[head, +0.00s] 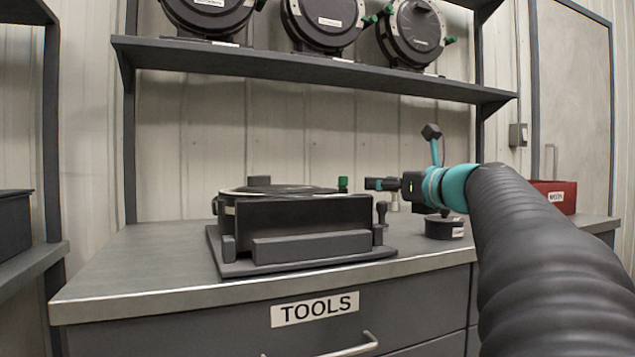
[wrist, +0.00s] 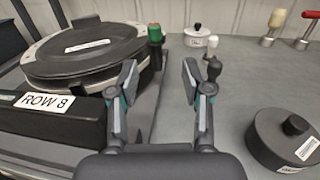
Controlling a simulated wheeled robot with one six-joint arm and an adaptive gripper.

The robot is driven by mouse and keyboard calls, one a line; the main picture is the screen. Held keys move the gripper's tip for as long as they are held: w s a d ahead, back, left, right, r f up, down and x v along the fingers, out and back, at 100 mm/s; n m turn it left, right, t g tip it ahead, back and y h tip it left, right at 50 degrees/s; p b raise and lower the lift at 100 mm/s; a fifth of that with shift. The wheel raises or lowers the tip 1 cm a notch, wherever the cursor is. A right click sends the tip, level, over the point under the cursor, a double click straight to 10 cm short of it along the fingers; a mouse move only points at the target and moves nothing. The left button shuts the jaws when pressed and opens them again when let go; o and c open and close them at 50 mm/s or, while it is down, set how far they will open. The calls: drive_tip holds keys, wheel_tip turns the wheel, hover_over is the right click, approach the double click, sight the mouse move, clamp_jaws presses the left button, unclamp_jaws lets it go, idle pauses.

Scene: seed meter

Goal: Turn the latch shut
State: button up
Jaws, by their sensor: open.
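The seed meter (head: 300,212), labelled ROW 8 in the wrist view (wrist: 45,103), sits on a base plate on the bench, its round lid (wrist: 85,48) lying flat on top. A green-capped knob (head: 342,183) stands at its right edge and looks like the latch handle. It also shows in the wrist view (wrist: 155,34), beyond and between my fingertips, apart from them. My gripper (head: 376,184) is open and empty, right of the knob; both fingers show in the wrist view (wrist: 160,80). Whether the latch is engaged I cannot tell.
A dark ball-topped lever (head: 381,210) stands near the plate's right corner, close to my right finger in the wrist view. A dark round canister (wrist: 285,138), a white lidded pot (wrist: 200,36) and a red box (head: 556,196) stand rightward. Several similar meters sit on the shelf (head: 310,68) above.

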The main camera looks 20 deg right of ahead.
sight(346, 181)
drive_tip(key=w+a, duration=0.1)
drive_tip(key=w, duration=0.3)
drive_tip(key=w+a, duration=0.1)
drive_tip(key=w, duration=0.3)
drive_tip(key=w+a, duration=0.1)
drive_tip(key=w, duration=0.3)
drive_tip(key=shift+w+a, duration=0.1)
drive_tip(key=shift+w, duration=0.15)
